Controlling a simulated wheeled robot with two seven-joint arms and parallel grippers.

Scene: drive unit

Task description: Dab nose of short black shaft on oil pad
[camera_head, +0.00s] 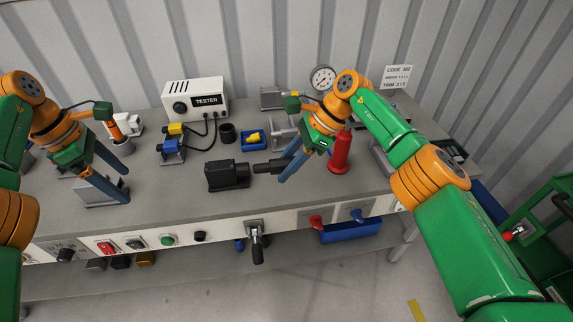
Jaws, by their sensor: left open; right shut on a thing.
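My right gripper (283,168) is shut on a short black shaft (266,167). The shaft lies roughly level between the fingers, and its free end points left toward a black block (228,176). I cannot tell whether shaft and block touch. A small blue tray (246,146) with a yellow piece in it sits just behind the shaft. I cannot tell for certain whether it is the oil pad. My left gripper (127,189) is open and empty over the left part of the bench, near a grey plate (98,192).
A red bottle-shaped thing (340,154) stands right of my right gripper. A white tester (195,99), a yellow and blue connector pair (172,145) and a black cup (228,133) stand behind. Buttons and a black-handled lever (257,245) line the front edge. The bench's front middle is clear.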

